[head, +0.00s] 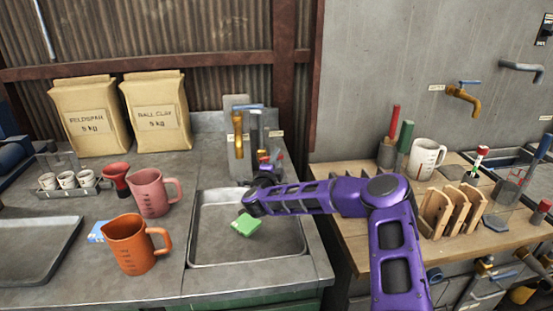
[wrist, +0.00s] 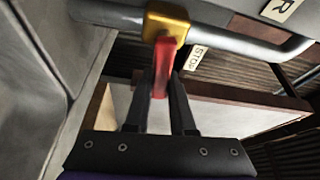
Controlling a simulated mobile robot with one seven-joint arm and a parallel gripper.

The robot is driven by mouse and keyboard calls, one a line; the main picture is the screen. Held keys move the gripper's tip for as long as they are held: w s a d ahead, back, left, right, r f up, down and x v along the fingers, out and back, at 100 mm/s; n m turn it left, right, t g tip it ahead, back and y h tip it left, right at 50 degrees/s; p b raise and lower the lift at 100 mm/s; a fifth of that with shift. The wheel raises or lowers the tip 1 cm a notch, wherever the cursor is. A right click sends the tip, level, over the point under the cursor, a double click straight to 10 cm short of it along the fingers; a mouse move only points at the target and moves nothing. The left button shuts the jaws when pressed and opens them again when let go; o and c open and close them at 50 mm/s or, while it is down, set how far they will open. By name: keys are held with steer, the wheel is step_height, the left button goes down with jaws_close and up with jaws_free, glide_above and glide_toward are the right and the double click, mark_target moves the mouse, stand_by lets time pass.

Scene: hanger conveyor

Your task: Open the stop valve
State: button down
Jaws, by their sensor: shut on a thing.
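The stop valve shows in the wrist view as a yellow body (wrist: 168,22) on a grey pipe, with a red lever (wrist: 163,60) attached to it. A small STOP tag (wrist: 195,57) hangs beside it. My gripper (wrist: 161,84) is shut on the red lever, with one dark finger on each side of it. In the head view my gripper (head: 268,163) is at the back of the sink, and my purple arm comes in from the right. The valve is small there and partly hidden by the gripper.
A metal sink (head: 290,238) with a green sponge (head: 246,225) lies below my arm. A brass tap (head: 238,135) stands behind the sink. An orange jug (head: 130,245) and a pink jug (head: 150,192) stand left. Wooden slats (head: 455,210) stand on the right bench.

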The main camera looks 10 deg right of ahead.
steer(key=n+b, duration=0.1)
steer(key=r+n+t+b, duration=0.1)
steer(key=n, duration=0.1)
steer(key=n+t+b, duration=0.1)
steer(key=n, duration=0.1)
steer(key=shift+a+r, duration=0.25)
steer(key=shift+a, duration=0.1)
steer(key=shift+a+r+n+t+y+b, duration=0.25)
steer(key=shift+n+b, duration=0.3)
steer(key=shift+n, duration=0.4)
steer(key=shift+a+r+n+t+y+b, duration=0.1)
steer(key=shift+r+n+t+y+b, duration=0.3)
steer(key=shift+n, duration=0.5)
steer(key=shift+a+r+n+t+y+b, duration=0.1)
steer(key=shift+a+n+t+y+b, duration=0.15)
steer(key=shift+n+b, duration=0.55)
steer(key=shift+n, duration=0.25)
steer(key=c, duration=0.8)
jaws_free()
steer(key=shift+o, duration=0.2)
steer(key=v, duration=0.7)
steer(key=shift+s, duration=0.25)
steer(key=shift+c, duration=0.3)
